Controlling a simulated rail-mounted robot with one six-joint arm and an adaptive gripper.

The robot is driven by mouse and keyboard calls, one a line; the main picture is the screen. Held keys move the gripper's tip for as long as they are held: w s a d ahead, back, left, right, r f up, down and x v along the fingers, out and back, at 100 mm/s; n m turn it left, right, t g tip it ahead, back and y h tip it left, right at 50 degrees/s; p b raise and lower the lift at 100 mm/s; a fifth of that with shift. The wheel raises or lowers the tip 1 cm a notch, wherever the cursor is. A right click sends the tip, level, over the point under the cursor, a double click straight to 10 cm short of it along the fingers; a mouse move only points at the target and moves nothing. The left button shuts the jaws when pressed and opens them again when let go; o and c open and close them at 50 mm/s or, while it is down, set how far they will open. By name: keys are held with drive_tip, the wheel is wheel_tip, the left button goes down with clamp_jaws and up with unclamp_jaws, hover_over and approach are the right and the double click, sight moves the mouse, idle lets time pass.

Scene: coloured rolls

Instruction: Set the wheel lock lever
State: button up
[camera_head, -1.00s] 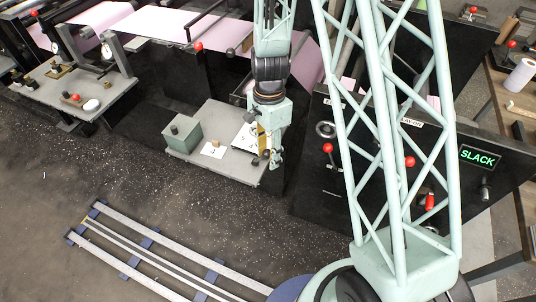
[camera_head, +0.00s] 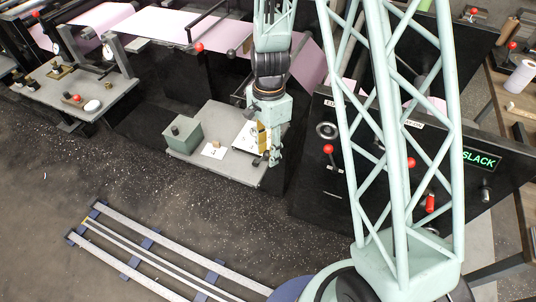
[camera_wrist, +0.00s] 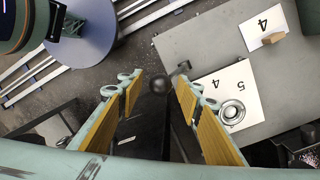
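My gripper (camera_wrist: 158,86) is open, with yellow pads on both fingers. In the wrist view a dark ball knob (camera_wrist: 160,83) shows between the fingertips, with a short dark piece beside it; no contact is clear. I cannot tell whether this knob belongs to the wheel lock lever. In the head view my gripper (camera_head: 268,157) hangs at the right end of a grey table (camera_head: 190,153), left of a black panel (camera_head: 305,190). The panel carries a small handwheel (camera_head: 326,130) and a red-knobbed lever (camera_head: 328,149). My arm hides part of the panel.
A green box (camera_head: 183,132) and numbered cards stand on the grey table; card 4 (camera_wrist: 263,22) and card 5 (camera_wrist: 224,88) show in the wrist view. A lit SLACK sign (camera_head: 481,160) is on the panel. Floor rails (camera_head: 150,250) lie at lower left.

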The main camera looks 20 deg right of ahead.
wheel_tip(320, 180, up, 11)
drive_tip(key=w, duration=0.1)
drive_tip(key=shift+d+f, duration=0.2)
drive_tip(key=shift+d, duration=0.05)
idle(0.5)
idle(0.6)
drive_tip(key=s+r+n+t, duration=0.1)
drive_tip(key=s+r+n, duration=0.1)
drive_tip(key=s+r, duration=0.35)
drive_tip(key=s+d+r+n+t, duration=0.1)
drive_tip(key=s+r+n, duration=0.15)
drive_tip(key=r, duration=0.55)
drive_tip(key=s+r+n+t, duration=0.1)
drive_tip(key=s+r+n, duration=0.2)
drive_tip(key=r, duration=0.4)
drive_tip(key=s+r+n+t, duration=0.1)
drive_tip(key=s+r+n, duration=0.2)
drive_tip(key=s, duration=0.6)
drive_tip(key=s+d+r+n+t, duration=0.1)
drive_tip(key=s+r+n, duration=0.3)
drive_tip(key=s+r, duration=0.4)
drive_tip(key=shift+s+d, duration=0.2)
drive_tip(key=shift+s, duration=0.4)
idle(1.7)
